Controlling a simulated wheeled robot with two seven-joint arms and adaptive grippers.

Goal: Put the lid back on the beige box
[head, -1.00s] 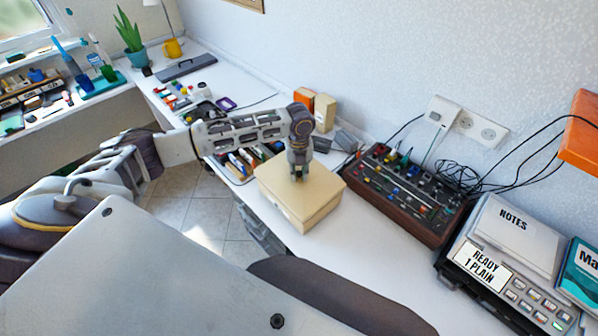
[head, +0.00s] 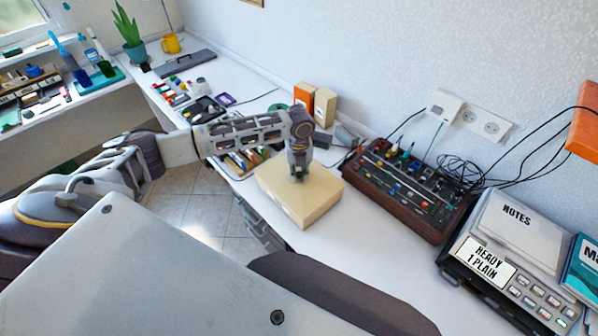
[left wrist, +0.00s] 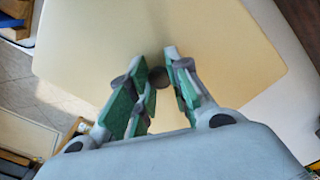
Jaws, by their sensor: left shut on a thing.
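The beige box (head: 309,216) stands on the white desk near its front edge. Its lid (head: 321,188) lies on top of it, and no clear gap shows between them in the head view. My left gripper (head: 299,177) points down at the middle of the lid. In the left wrist view the left gripper (left wrist: 158,75) is shut on the lid's small dark knob (left wrist: 158,78), with the lid (left wrist: 215,30) spread out below. The fingers partly hide the knob. My right gripper is not in view.
A brown-sided panel with knobs and cables (head: 408,190) stands right of the box. A labelled device (head: 490,265) is further right. Orange and beige small boxes (head: 314,103) stand behind. The desk in front of the panel (head: 365,250) is clear.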

